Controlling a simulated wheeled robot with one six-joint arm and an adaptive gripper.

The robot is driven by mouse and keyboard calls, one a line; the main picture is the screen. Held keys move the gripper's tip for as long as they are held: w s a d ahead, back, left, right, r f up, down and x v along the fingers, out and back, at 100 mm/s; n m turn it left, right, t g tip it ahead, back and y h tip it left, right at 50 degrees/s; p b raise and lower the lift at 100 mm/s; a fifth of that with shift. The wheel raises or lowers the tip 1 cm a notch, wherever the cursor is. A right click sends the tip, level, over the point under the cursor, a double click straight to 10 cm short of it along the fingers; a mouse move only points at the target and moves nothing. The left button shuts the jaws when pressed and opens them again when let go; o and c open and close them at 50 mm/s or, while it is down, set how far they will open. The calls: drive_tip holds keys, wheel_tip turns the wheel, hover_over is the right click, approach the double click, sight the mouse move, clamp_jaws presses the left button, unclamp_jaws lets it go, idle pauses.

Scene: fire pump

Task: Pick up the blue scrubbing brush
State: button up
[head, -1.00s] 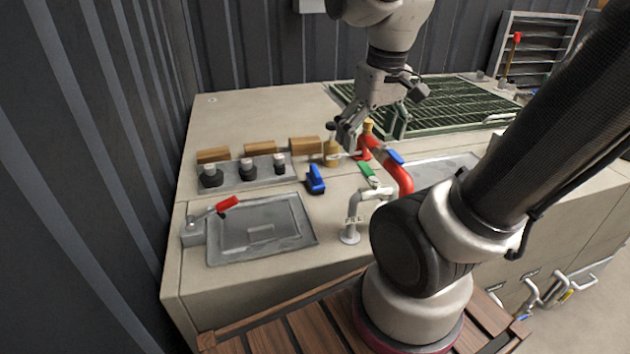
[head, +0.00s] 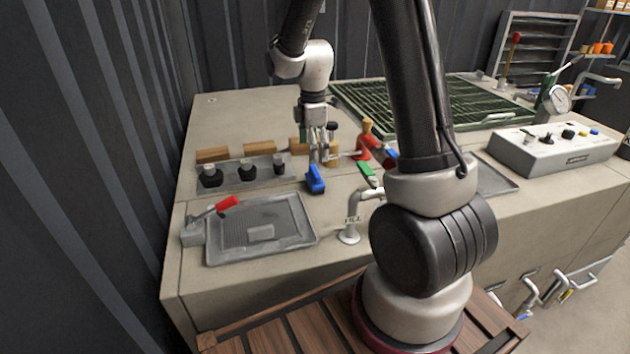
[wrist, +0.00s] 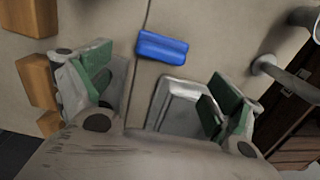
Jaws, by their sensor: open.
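The blue scrubbing brush (head: 315,179) lies on the beige counter, right of the row of dark knobs. In the wrist view the blue brush (wrist: 162,48) lies beyond the fingertips, roughly midway between the two fingers. My gripper (head: 322,152) hangs fingers-down just above and behind the brush. In the wrist view my gripper (wrist: 160,85) shows its green finger pads wide apart with nothing between them. The brush is apart from both fingers.
A grey tray (head: 290,243) with a red-handled lever (head: 228,203) is in front. A white fill pipe (head: 350,236), a green block (head: 367,170) and a red bottle (head: 367,140) stand to the right. Wooden blocks (head: 213,155) line the back left.

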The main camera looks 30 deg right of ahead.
sight(315, 170)
drive_tip(key=f, duration=0.7)
drive_tip(key=shift+s+d+f, duration=0.15)
drive_tip(key=shift+d+f, duration=0.1)
drive_tip(key=shift+f, duration=0.1)
drive_tip(key=shift+c, duration=0.2)
drive_tip(key=c, duration=1.2)
drive_tip(key=shift+o, duration=0.2)
wheel_tip(315, 170, up, 10)
drive_tip(key=shift+r, duration=0.1)
